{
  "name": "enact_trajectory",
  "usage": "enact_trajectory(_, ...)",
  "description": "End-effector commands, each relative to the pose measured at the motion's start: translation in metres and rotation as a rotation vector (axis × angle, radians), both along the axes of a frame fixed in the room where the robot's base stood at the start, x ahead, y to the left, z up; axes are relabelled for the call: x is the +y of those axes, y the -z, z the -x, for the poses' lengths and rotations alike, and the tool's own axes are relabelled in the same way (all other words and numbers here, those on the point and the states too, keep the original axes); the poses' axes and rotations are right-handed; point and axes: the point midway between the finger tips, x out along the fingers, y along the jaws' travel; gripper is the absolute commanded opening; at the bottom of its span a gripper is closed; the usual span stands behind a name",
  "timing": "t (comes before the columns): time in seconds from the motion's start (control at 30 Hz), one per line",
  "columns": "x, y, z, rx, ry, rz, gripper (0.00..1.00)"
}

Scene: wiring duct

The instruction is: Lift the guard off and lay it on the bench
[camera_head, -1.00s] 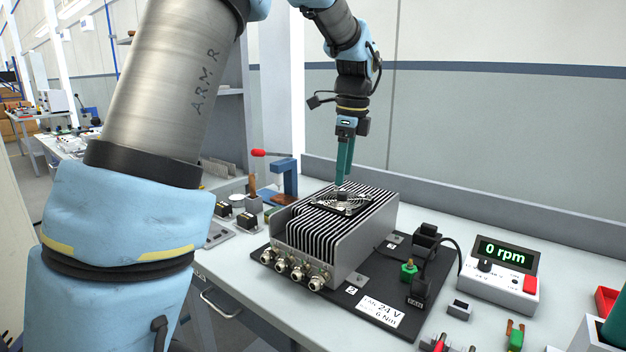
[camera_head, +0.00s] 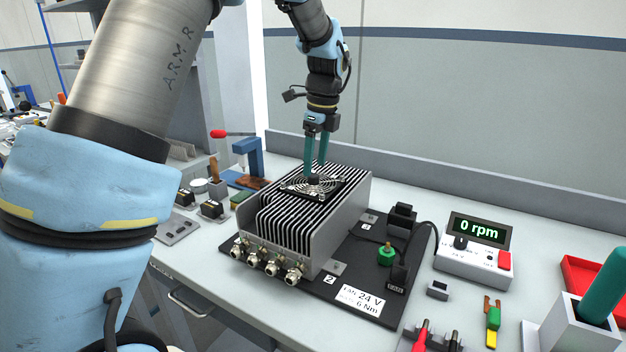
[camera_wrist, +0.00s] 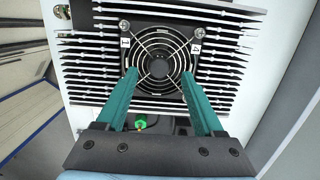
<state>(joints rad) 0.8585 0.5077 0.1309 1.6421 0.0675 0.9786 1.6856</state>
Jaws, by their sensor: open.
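The guard (camera_wrist: 160,45) is a round wire grille over the black fan on top of the finned heat-sink unit (camera_head: 330,225). In the wrist view, screws (camera_wrist: 202,33) show at its two upper corners; its lower corners are behind my fingers. In the head view the guard (camera_head: 322,190) lies flat on the fins. My gripper (camera_head: 316,172) points down at the guard, its green fingers apart. In the wrist view my gripper's fingertips (camera_wrist: 158,80) stand on either side of the lower grille; I cannot tell whether they touch it.
The unit sits on a black plate (camera_head: 372,270) with connectors and cables. A speed readout (camera_head: 475,248) shows 0 rpm at the right. A blue clamp with a red handle (camera_head: 250,155) stands behind left. Bare bench (camera_head: 400,190) lies behind the unit; tools and a red tray (camera_head: 590,275) are at the right.

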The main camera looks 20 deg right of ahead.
Motion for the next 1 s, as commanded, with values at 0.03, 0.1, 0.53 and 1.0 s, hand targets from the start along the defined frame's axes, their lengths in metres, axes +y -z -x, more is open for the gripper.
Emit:
enact_trajectory(0.03, 0.002, 0.005, 0.001, 0.003, 0.0, -0.004, 0.69)
enact_trajectory(0.1, 0.003, 0.016, -0.001, 0.002, 0.0, -0.003, 0.69)
enact_trajectory(0.53, 0.003, 0.029, -0.002, 0.0, 0.0, 0.0, 0.63)
enact_trajectory(1.0, 0.003, 0.028, -0.002, -0.001, 0.0, 0.001, 0.1)
